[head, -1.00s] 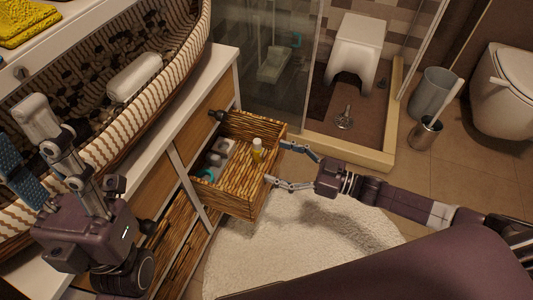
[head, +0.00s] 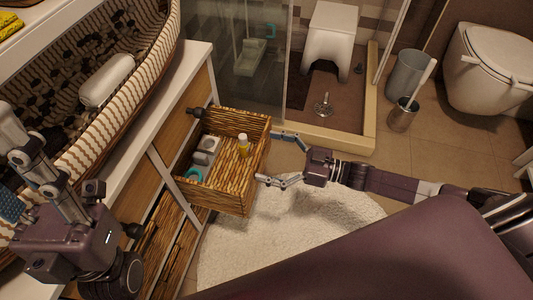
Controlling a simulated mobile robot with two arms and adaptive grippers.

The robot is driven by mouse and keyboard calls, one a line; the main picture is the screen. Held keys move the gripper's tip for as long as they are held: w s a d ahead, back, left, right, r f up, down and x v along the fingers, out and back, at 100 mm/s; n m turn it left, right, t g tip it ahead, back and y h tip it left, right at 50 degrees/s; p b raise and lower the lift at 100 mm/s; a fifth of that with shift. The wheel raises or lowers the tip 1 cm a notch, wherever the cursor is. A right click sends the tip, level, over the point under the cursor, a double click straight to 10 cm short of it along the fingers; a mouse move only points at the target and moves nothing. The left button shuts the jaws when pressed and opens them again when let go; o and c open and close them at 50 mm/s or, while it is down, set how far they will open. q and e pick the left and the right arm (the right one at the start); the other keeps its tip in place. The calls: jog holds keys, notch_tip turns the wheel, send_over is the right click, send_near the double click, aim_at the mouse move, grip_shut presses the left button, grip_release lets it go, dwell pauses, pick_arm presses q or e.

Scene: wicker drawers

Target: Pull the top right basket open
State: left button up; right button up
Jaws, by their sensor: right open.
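The top right basket (head: 230,199), a woven wicker drawer, stands pulled out from the cabinet above the rug. It holds a small yellow bottle with a white cap (head: 242,146), a grey-white item (head: 206,150) and a teal ring-shaped item (head: 193,174). My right gripper (head: 267,157) is at the basket's front, with its two fingers spread apart along the front edge. Whether the fingertips touch the wicker is unclear. My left gripper (head: 20,175) is over the countertop at the left, fingers apart, partly cut off by the picture edge.
A white countertop (head: 176,88) carries a large patterned basin with a white roll (head: 106,80). A white rug (head: 300,215) lies below the open basket. A glass shower, a bin (head: 408,74), a brush holder (head: 402,115) and a toilet (head: 490,70) stand beyond.

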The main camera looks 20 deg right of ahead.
jog(key=shift+s+d, duration=0.1)
jog(key=v, duration=1.1)
jog(key=shift+s+d, duration=0.2)
jog(key=shift+d, duration=0.15)
